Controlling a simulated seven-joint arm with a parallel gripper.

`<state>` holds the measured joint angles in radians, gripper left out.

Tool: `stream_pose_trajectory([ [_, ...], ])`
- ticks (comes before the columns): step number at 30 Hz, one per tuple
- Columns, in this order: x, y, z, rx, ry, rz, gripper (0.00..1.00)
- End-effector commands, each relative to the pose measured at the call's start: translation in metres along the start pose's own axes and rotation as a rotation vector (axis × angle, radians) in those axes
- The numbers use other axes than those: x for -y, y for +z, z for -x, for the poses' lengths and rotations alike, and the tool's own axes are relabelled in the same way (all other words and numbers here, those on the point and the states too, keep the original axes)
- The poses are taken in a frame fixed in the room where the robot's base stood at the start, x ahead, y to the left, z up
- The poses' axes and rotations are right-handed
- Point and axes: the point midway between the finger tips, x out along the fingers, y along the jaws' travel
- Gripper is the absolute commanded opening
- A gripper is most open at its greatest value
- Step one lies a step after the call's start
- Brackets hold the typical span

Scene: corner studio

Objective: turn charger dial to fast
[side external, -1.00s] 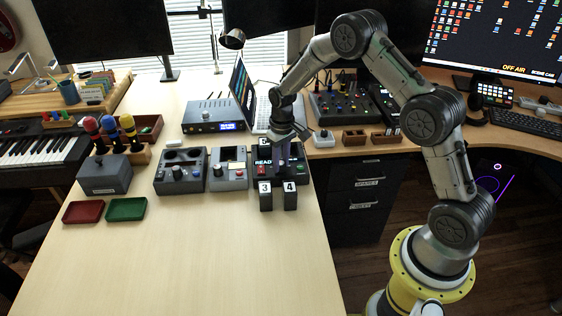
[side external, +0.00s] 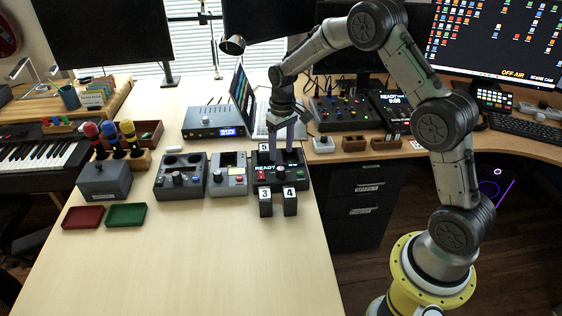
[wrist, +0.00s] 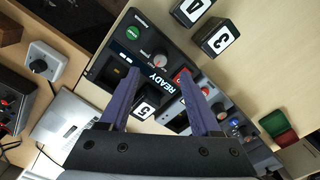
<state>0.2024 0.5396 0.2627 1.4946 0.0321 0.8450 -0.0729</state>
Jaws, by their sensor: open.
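The dark charger box labelled READY (side external: 263,182) stands on the light desk. It carries a grey dial (side external: 280,173), a red switch and a green button (side external: 301,172). In the wrist view the dial (wrist: 159,60) is just beyond my fingertips, between their lines; its setting is too small to read. My gripper (side external: 281,157) is above the charger, pointing down, with its purple fingers apart and nothing between the tips. My gripper also shows in the wrist view (wrist: 158,74). A block marked 5 (wrist: 145,107) sits at the charger's rear edge.
Blocks marked 3 (side external: 265,203) and 4 (side external: 290,202) stand in front of the charger. The laptop (side external: 262,115) is behind. The front desk is clear.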

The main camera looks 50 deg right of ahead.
Motion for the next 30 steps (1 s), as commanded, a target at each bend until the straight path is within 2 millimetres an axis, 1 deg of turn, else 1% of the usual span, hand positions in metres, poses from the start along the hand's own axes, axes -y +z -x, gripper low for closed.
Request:
stream_pose_trajectory([
  [1,0.0,-0.001,0.012,-0.005,0.0,0.0,0.64],
  [3,0.0,-0.001,0.026,-0.005,0.0,0.0,0.64],
  [6,0.0,-0.001,0.043,-0.004,0.0,-0.001,0.64],
  [9,0.0,-0.001,0.055,-0.003,0.0,-0.001,0.64],
  [15,0.0,0.0,0.066,0.0,0.0,-0.001,0.64],
  [24,0.001,0.0,0.066,0.0,0.0,0.001,0.64],
  [26,0.003,-0.001,0.071,-0.01,0.0,0.006,0.64],
  [28,0.007,-0.003,0.087,-0.044,0.002,0.014,0.64],
  [29,0.009,-0.004,0.098,-0.065,0.003,0.02,0.64],
  [30,0.013,-0.002,0.113,-0.092,0.004,0.028,0.64],
])
